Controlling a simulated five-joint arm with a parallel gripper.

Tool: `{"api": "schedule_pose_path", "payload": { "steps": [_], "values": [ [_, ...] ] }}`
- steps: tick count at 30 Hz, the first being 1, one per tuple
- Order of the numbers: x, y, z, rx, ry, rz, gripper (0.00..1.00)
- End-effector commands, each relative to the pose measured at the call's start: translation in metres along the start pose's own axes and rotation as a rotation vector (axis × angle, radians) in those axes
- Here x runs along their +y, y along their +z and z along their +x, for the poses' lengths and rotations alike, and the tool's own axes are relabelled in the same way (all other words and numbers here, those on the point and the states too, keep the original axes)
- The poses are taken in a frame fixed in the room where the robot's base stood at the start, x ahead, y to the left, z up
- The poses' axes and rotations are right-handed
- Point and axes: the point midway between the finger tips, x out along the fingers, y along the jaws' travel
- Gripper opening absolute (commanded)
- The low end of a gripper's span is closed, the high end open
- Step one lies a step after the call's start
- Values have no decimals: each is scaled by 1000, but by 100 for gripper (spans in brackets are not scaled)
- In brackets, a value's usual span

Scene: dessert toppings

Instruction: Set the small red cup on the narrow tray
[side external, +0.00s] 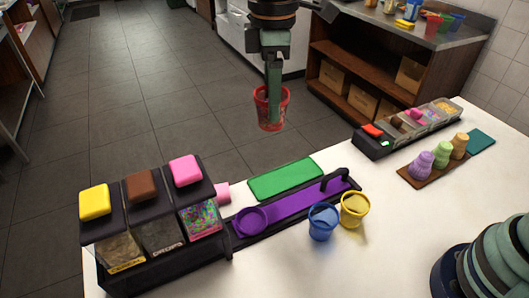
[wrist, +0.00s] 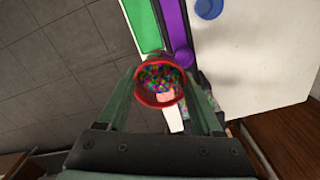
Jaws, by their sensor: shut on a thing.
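The small red cup (side external: 270,108) is upright in the air, beyond the far edge of the white counter in the side view. My gripper (side external: 273,88) is shut on it. The wrist view shows the red cup (wrist: 161,104) between the two fingers, with multicoloured sprinkles inside. A long, narrow purple tray (side external: 298,207) with a dark rim and black handle lies on the counter, below the cup and apart from it. A round purple holder (side external: 251,221) is at its left end. The purple tray also shows in the wrist view (wrist: 174,28).
A green mat (side external: 286,179) lies along the tray's far side. A blue cup (side external: 322,222) and a yellow cup (side external: 355,209) stand close on its near side. A topping dispenser (side external: 160,262) is at left; a topping rack (side external: 405,130) is at right.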

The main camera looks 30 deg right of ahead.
Motion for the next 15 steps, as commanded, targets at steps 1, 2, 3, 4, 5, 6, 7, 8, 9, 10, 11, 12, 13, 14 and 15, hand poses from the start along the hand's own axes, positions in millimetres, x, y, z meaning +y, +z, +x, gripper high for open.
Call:
{"api": "schedule_pose_path", "payload": {
  "steps": [1, 2, 3, 4, 5, 6, 7, 8, 9, 10, 11, 12, 13, 14, 15],
  "values": [
    [15, 12, 1, -1, -1, 9, 2],
    [22, 18, 2, -1, -1, 7, 2],
    [30, 25, 2, -1, -2, 7, 2],
    [36, 30, 2, -2, -2, 7, 2],
    [40, 34, 3, -2, -2, 5, 2],
    [45, 39, 3, -2, -3, 4, 2],
    [48, 42, 4, -2, -3, 3, 2],
    [50, 44, 5, -2, -3, 1, 2],
    [52, 46, 8, -3, -4, 1, 2],
    [53, 47, 11, -3, -4, 1, 2],
    [53, 47, 16, -4, -5, 0, 2],
    [53, 48, 24, -5, -6, -1, 2],
    [52, 48, 30, -6, -7, -1, 2],
    [52, 48, 37, -6, -7, -1, 2],
    [52, 48, 47, -6, -7, -1, 2]
  ]
}}
